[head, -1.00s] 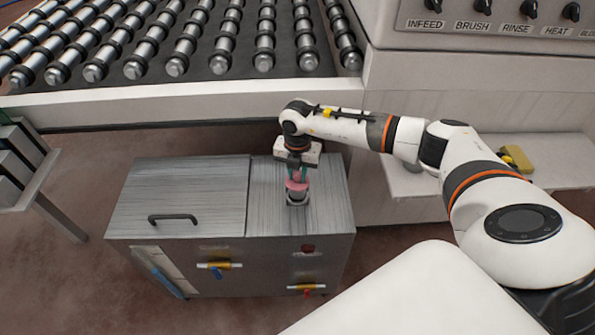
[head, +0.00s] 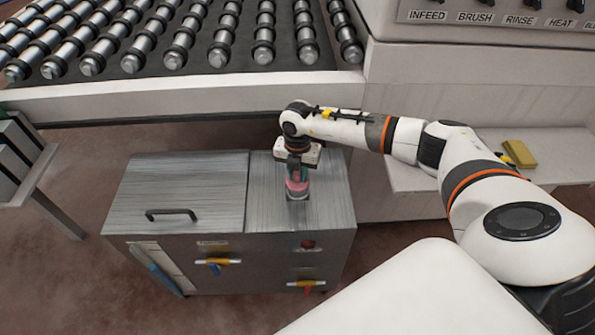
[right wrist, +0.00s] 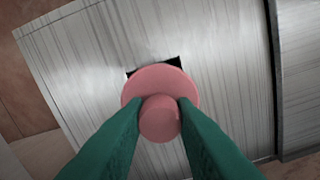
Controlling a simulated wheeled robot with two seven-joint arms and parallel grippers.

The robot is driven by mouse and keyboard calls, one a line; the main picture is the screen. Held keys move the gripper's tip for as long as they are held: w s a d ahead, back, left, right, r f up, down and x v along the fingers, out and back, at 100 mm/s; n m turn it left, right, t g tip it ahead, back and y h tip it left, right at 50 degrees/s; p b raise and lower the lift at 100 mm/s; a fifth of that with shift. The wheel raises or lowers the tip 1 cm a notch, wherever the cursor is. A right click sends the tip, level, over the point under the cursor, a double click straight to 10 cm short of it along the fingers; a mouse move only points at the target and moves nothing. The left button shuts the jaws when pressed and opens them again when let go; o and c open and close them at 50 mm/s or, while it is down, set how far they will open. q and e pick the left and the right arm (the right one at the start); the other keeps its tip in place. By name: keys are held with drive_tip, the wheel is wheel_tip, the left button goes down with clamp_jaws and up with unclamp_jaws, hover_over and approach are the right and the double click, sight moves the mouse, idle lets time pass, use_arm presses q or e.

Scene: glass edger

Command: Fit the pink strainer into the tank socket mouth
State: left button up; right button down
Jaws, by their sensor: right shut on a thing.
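The pink strainer (head: 297,187) is upright over the socket mouth (head: 299,197) in the tank's top, at the right part of the steel tank (head: 200,195). In the right wrist view, its round flange (right wrist: 160,80) and knob (right wrist: 160,120) hide most of the dark square opening (right wrist: 176,64). My right gripper (head: 298,175) is above the strainer, and its green fingers (right wrist: 158,112) are shut on the knob. The strainer's lower end is hidden, so I cannot tell how deep it sits. My left gripper is not in view.
The tank has a lid handle (head: 171,213) and yellow-handled valves (head: 218,262) on its front. A roller conveyor (head: 190,45) stands behind. A yellow block (head: 520,153) lies on a white shelf (head: 420,177) at right. A rack (head: 25,160) stands at left.

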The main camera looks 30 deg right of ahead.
sight(298, 181)
drive_tip(key=shift+f+b, duration=1.15)
drive_tip(key=shift+f, duration=0.65)
drive_tip(key=c, duration=1.1)
unclamp_jaws()
wheel_tip(298, 181, up, 12)
drive_tip(key=shift+a, duration=0.1)
